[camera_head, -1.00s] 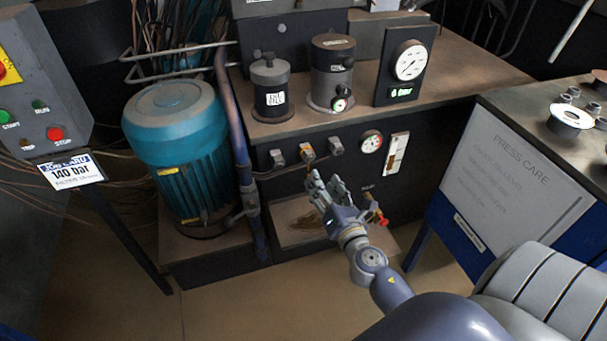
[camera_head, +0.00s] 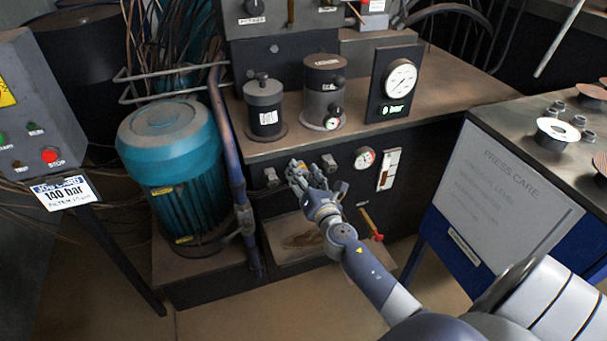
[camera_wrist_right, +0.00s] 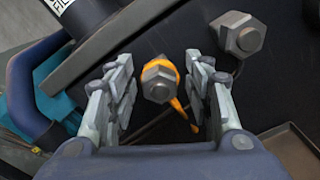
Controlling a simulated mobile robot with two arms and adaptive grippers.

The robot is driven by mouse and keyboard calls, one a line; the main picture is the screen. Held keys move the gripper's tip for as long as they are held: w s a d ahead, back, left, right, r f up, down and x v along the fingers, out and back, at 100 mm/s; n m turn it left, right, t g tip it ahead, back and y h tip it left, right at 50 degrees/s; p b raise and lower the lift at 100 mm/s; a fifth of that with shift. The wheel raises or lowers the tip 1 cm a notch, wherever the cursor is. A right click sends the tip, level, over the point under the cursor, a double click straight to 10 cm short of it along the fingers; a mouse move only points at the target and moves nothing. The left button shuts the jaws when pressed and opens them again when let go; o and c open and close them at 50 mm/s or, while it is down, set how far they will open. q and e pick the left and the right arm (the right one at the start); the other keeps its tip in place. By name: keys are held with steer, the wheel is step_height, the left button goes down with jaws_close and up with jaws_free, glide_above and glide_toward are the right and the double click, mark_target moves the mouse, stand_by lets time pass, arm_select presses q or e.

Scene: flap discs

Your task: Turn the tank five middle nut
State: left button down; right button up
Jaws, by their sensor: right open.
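The middle nut (camera_wrist_right: 158,78) is a grey hex nut with an orange collar and an orange tail on the dark front panel. In the right wrist view it lies between the two fingers of my right gripper (camera_wrist_right: 160,100), with a gap on each side. In the head view my right gripper (camera_head: 308,172) covers it at the panel, only a bit of orange showing. The right gripper is open and empty. A plain grey nut (camera_wrist_right: 241,35) sits up and right of the orange one; another grey nut (camera_head: 271,177) shows left of the gripper in the head view. My left gripper is out of view.
A round gauge (camera_head: 364,158) and a white sight plate (camera_head: 388,162) are right of the gripper. A red-tipped lever (camera_head: 372,224) hangs below. A drip tray (camera_head: 290,255) lies underneath, and a teal motor (camera_head: 172,170) stands left.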

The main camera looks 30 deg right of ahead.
steer(key=c, duration=1)
steer(key=shift+c, duration=0.2)
